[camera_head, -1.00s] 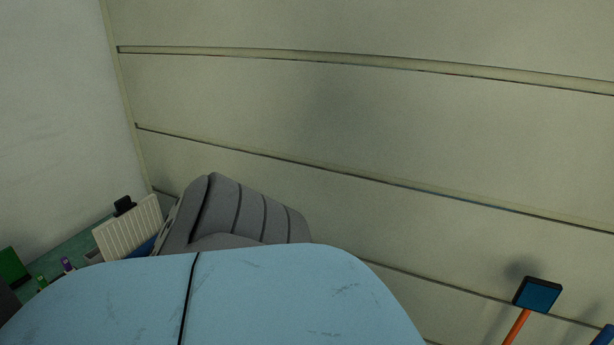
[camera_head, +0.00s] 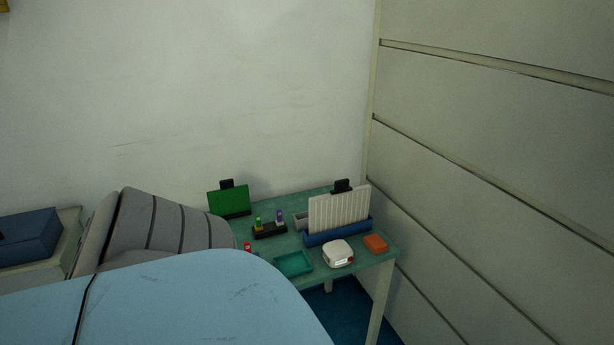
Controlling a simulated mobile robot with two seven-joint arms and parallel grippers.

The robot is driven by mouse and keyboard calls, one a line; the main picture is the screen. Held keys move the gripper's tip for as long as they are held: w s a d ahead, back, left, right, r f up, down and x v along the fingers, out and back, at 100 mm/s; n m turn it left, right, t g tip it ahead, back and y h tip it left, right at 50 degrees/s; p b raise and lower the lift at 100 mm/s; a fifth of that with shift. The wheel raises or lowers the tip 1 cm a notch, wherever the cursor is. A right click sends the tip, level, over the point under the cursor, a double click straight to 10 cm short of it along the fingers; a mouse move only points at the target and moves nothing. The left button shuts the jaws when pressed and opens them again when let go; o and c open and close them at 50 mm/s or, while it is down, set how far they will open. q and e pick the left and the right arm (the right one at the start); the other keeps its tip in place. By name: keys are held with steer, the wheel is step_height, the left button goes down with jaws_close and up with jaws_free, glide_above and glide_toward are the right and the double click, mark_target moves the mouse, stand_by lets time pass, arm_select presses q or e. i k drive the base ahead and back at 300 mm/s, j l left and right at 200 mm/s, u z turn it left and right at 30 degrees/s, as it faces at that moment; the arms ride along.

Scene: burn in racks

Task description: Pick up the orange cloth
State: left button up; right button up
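The orange cloth (camera_head: 375,243) looks like a small folded block. It lies on the right end of the green table (camera_head: 384,257), close to the table's right edge and just right of a white rounded device. Neither of my grippers shows in the head view. The left part of the table is hidden behind a grey ribbed shape and a large light blue surface in the foreground.
On the table are the white device (camera_head: 338,253), a teal tray (camera_head: 293,263), a white ribbed panel in a blue holder (camera_head: 340,234), a green panel (camera_head: 229,202) and a small black rack (camera_head: 270,230). A panelled wall (camera_head: 480,180) stands right. A dark blue box (camera_head: 29,236) is at left.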

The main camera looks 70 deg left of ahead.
mark_target(374, 243)
steer(key=u, duration=1.6)
steer(key=i+z, duration=0.4)
steer(key=i, duration=0.25)
steer(key=i+j+z, duration=0.25)
steer(key=i+z, duration=0.2)
steer(key=i, duration=0.15)
